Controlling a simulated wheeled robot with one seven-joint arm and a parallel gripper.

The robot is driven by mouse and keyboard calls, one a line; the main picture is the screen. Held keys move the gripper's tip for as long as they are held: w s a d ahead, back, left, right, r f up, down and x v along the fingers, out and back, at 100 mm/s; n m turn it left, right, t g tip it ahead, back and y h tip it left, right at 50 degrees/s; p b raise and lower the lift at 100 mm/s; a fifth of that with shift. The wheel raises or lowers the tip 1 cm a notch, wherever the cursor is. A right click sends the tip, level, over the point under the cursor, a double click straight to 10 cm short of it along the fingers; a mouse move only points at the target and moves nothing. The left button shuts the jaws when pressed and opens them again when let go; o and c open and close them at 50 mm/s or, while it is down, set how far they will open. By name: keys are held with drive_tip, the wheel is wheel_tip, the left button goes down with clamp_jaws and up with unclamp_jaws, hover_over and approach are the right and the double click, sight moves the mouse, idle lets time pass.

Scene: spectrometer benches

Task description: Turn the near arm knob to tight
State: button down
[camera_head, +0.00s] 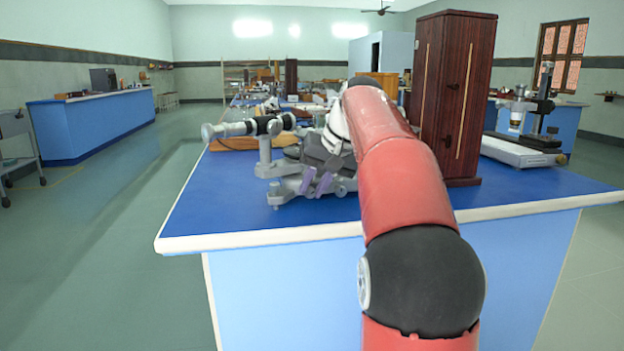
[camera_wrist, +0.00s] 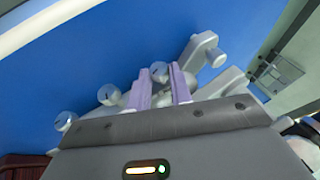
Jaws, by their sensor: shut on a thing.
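The spectrometer (camera_head: 265,165), grey metal with a telescope tube, stands on the blue bench. My gripper (camera_head: 315,184) reaches down to its near side with two purple fingers. In the wrist view my gripper (camera_wrist: 164,84) is shut on a small round grey knob (camera_wrist: 159,70), which shows between the fingertips with a dark mark on its face. The tight and loose ends of its turn cannot be read. Other similar knobs, a left one (camera_wrist: 107,94), a far-left one (camera_wrist: 66,121) and a right one (camera_wrist: 217,57), stand clear of the fingers. My arm hides part of the spectrometer in the head view.
The blue bench top (camera_head: 215,205) with a white edge is clear at the front left. A tall dark wooden cabinet (camera_head: 455,95) stands right of my arm. Another instrument (camera_head: 525,150) stands on the right.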

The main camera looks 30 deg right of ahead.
drive_tip(key=y, duration=0.1)
drive_tip(key=t+y, duration=0.1)
drive_tip(key=d+m+y, duration=0.1)
drive_tip(key=y, duration=0.1)
drive_tip(key=shift+s+f+t+p, duration=0.1)
drive_tip(key=shift+f+t+p, duration=0.2)
drive_tip(key=shift+t, duration=0.1)
drive_tip(key=shift+y, duration=0.3)
drive_tip(key=c, duration=1.3)
unclamp_jaws()
drive_tip(key=shift+a, duration=0.1)
drive_tip(key=shift+o, duration=0.2)
